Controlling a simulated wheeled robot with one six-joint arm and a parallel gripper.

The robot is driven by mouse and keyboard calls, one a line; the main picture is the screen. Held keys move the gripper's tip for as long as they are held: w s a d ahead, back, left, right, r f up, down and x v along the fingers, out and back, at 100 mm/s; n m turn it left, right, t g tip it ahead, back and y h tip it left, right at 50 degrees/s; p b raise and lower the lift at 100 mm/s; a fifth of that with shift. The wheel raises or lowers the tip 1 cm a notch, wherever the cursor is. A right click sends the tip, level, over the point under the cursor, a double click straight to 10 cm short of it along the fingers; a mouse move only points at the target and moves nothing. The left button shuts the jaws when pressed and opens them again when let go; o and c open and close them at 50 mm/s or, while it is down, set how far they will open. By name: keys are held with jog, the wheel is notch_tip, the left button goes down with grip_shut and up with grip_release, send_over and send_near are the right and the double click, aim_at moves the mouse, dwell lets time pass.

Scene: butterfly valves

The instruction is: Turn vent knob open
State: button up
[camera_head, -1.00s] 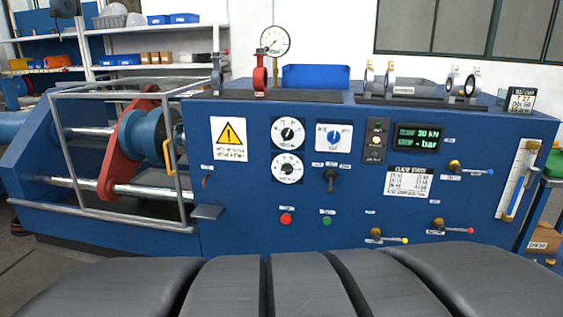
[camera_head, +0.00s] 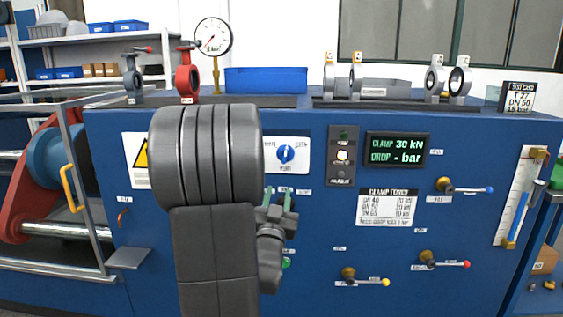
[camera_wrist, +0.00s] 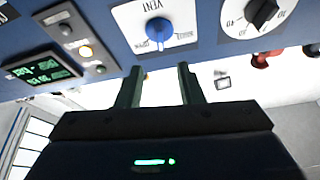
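The vent knob (camera_head: 286,154) is a round blue knob with a pale pointer mark, on a white plate on the blue panel. In the wrist view the blue knob (camera_wrist: 158,31) sits at the top middle, on a plate marked VENT. My gripper (camera_head: 278,196) is below the knob in the head view. In the wrist view my gripper (camera_wrist: 160,69) is open, its two green fingers apart with nothing between them. The fingertips are apart from the knob in the picture. The small lettering by the knob is too blurred to read surely.
A black-knobbed dial (camera_wrist: 263,13) is beside the vent plate; my arm hides the dials in the head view. A button strip (camera_head: 342,155) and green display (camera_head: 397,149) are right of the knob. Levers with yellow (camera_head: 365,278), red (camera_head: 444,261) and blue (camera_head: 464,187) tips stick out.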

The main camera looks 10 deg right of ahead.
aim_at(285, 158)
jog(key=x, duration=1.3)
jog(key=shift+w+d+r, duration=0.15)
jog(key=shift+w+r, duration=0.1)
jog(key=shift+r, duration=0.05)
jog(key=shift+c, duration=0.2)
grip_shut()
